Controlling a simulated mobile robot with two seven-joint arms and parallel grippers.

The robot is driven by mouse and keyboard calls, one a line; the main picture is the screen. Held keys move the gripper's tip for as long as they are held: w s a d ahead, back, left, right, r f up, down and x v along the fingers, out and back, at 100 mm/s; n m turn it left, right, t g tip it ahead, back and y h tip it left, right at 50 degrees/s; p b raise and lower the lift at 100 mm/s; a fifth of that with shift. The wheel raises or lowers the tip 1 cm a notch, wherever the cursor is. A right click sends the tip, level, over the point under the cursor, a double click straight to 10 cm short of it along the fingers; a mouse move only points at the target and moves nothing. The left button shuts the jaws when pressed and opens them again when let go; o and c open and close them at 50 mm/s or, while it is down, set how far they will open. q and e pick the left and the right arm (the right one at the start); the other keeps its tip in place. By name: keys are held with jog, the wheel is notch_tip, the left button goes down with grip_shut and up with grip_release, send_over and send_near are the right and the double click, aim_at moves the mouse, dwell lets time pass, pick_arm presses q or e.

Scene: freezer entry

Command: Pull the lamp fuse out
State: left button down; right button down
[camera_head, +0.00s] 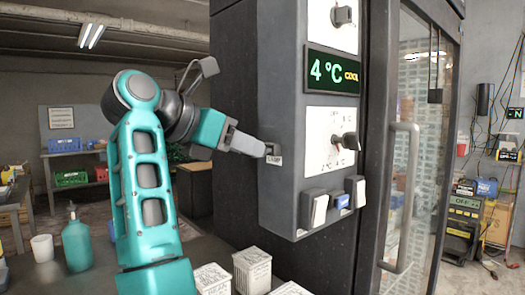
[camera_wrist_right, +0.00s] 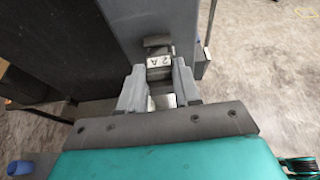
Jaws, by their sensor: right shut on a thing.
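The lamp fuse is a small grey block with a white "2 A" label (camera_wrist_right: 160,62) in the right wrist view, at the side face of the grey control box (camera_head: 283,90). My right gripper (camera_head: 262,149) reaches that face from the left in the head view. Its fingers (camera_wrist_right: 160,88) stand on either side of the fuse and are shut on it. A small white label (camera_head: 273,160) sits just below the fingertips on the box. How deep the fuse sits in its holder is hidden by the fingers. My left gripper is not in view.
The box also carries a green "4 °C" display (camera_head: 333,70), a dial (camera_head: 343,140) and rocker switches (camera_head: 315,208). A freezer door handle (camera_head: 402,195) is to the right. White tubs (camera_head: 252,270) and a teal bottle (camera_head: 76,243) stand below left.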

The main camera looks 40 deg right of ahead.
jog(key=shift+a, duration=0.25)
jog(key=shift+s+a+p, duration=0.15)
jog(key=shift+a+p, duration=0.7)
jog(key=shift+a, duration=0.5)
jog(key=shift+s+a+p, duration=0.1)
jog(key=shift+a+p, duration=0.75)
jog(key=shift+a, duration=0.45)
